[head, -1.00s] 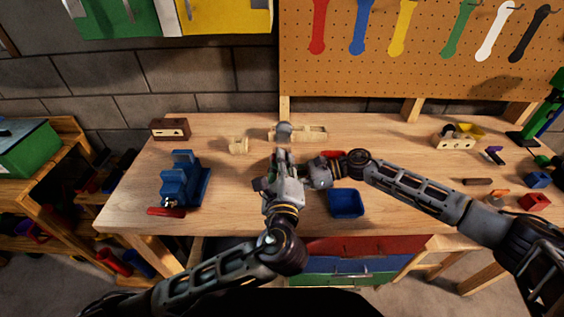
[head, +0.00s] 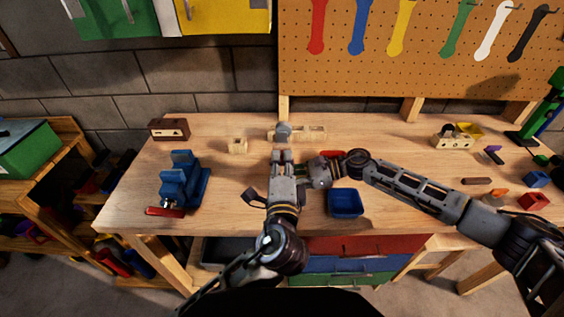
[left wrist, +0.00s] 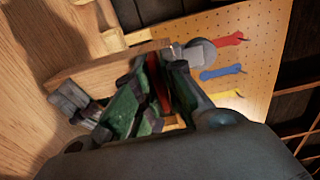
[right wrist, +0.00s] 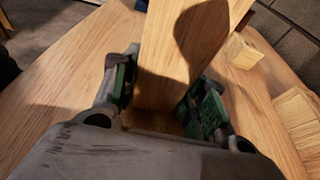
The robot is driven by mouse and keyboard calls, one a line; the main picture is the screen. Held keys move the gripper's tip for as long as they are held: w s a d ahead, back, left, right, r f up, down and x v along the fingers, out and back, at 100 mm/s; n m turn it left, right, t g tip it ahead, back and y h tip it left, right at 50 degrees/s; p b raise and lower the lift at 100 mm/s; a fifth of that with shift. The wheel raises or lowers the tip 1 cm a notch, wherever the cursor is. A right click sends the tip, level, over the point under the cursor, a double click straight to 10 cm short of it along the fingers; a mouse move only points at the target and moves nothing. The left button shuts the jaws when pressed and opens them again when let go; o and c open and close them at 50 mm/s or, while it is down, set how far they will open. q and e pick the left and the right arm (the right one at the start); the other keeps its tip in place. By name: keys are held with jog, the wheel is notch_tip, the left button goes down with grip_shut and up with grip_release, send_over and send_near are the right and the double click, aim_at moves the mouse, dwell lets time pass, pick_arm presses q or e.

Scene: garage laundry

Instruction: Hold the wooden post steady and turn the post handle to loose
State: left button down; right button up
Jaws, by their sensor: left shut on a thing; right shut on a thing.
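The wooden post (right wrist: 163,60) runs up between the green-padded fingers of my right gripper (right wrist: 158,105), which is shut on it. The post also shows in the left wrist view (left wrist: 105,72). A round grey knob (left wrist: 198,52) sits by its end and shows in the head view (head: 284,131). My left gripper (left wrist: 155,95) is shut around a red bar (left wrist: 157,83), seemingly the post handle. In the head view my left gripper (head: 284,158) is just below the knob and hides most of the post; my right gripper (head: 305,172) is close beside it.
A blue vise (head: 182,180) stands at the left, and a blue tray (head: 346,202) lies below my right wrist. Wooden blocks (head: 237,145) lie behind my grippers. Several small toys and tools lie at the right. The bench between vise and grippers is clear.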

pick_arm(q)
jog(key=shift+f, duration=0.1)
jog(key=c, duration=1.6)
grip_release()
pick_arm(e)
jog(key=shift+f, duration=0.1)
pick_arm(q)
jog(key=s, duration=0.7)
jog(key=shift+s, duration=0.25)
pick_arm(e)
jog(key=o, duration=0.9)
